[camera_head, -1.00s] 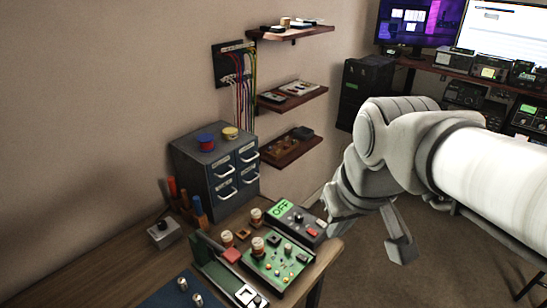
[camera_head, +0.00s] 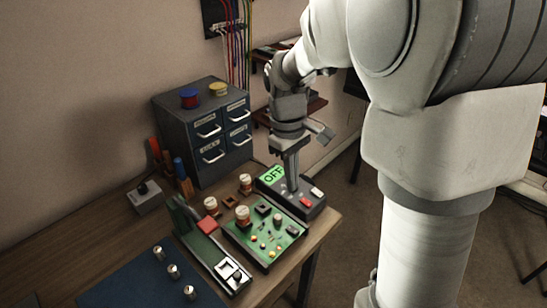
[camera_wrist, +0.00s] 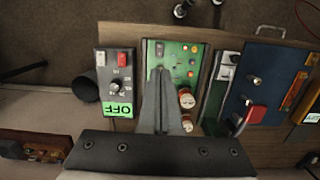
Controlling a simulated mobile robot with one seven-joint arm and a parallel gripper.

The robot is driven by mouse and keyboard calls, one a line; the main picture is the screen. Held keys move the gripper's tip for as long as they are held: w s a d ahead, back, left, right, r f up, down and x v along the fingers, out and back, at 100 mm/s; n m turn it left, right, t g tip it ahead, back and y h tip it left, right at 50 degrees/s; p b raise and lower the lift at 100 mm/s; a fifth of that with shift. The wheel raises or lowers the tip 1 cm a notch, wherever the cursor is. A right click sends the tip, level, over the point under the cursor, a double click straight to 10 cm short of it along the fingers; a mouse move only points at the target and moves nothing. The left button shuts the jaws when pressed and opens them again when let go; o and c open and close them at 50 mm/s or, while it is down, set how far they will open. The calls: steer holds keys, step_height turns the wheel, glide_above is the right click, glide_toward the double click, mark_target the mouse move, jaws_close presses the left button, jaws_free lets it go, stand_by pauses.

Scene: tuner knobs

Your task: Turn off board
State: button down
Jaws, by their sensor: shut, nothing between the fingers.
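A dark control box with a green screen reading OFF (camera_head: 272,176) stands on the wooden bench, right of a green circuit board (camera_head: 240,233). The box has a red button and a white button at its front. In the wrist view my fingertips (camera_wrist: 160,73) appear over the green board. I cannot tell whether they touch anything.
White-topped cylinders (camera_head: 242,213) rise from the board area. Left of it are a narrow green unit (camera_head: 208,247) and a blue mat (camera_head: 140,283) with several metal knobs. A grey drawer cabinet (camera_head: 203,128) stands behind. The bench's right edge is close to the box.

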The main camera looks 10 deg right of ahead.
mark_target(296, 230)
steer(key=shift+w+f, duration=0.35)
steer(key=shift+f, duration=0.05)
steer(key=f+b, duration=0.1)
steer(key=f, duration=0.3)
steer(key=s+f, duration=0.1)
steer(key=f, duration=0.4)
steer(key=d+f+b, duration=0.1)
steer(key=f, duration=0.4)
steer(key=shift+s+d+b, duration=0.1)
steer(key=shift+s+b, duration=0.25)
